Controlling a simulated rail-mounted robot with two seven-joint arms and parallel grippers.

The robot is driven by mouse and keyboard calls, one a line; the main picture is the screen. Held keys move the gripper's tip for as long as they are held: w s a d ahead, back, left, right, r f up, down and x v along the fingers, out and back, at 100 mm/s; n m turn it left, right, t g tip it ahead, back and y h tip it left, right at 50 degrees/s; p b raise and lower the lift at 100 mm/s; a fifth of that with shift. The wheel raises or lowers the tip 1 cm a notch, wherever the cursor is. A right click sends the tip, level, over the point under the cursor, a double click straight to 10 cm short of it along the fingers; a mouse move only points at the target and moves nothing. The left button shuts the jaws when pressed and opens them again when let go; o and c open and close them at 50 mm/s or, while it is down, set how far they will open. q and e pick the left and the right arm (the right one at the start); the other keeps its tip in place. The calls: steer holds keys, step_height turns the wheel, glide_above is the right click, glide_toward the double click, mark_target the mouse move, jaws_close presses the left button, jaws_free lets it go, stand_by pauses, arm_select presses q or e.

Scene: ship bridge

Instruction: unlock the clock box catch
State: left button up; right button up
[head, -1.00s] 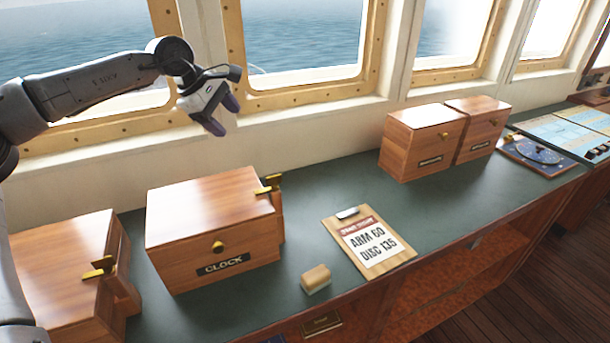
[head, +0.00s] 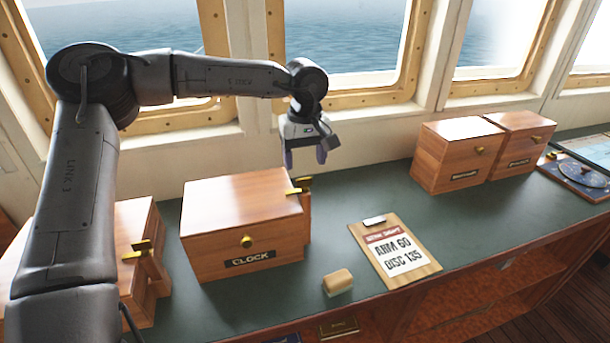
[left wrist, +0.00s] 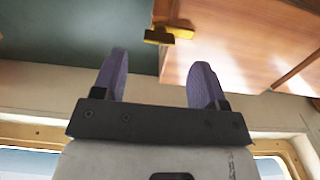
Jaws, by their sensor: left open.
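The clock box (head: 245,225) is a wooden box with a brass knob and a CLOCK label, standing on the green counter. Its brass catch (head: 299,187) is at the right end of the box, near the top. My left gripper (head: 305,158) is open and empty, above and behind the catch. In the left wrist view the purple fingers of my left gripper (left wrist: 160,78) are apart. There the brass catch (left wrist: 169,34) lies just beyond the fingertips, beside the wooden box (left wrist: 235,40). My right gripper is not in view.
Another wooden box (head: 135,220) with a brass catch stands at the left, partly behind my arm. A clipboard (head: 425,270) and a small wooden block (head: 338,281) lie on the counter (head: 365,195). Two labelled boxes (head: 455,155) (head: 525,145) stand at the right. Windows line the back.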

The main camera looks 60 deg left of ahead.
mark_target(299, 186)
arm_select(q)
steer(key=shift+f+p, duration=0.4)
steer(key=shift+f, duration=2.4)
steer(key=c, duration=0.9)
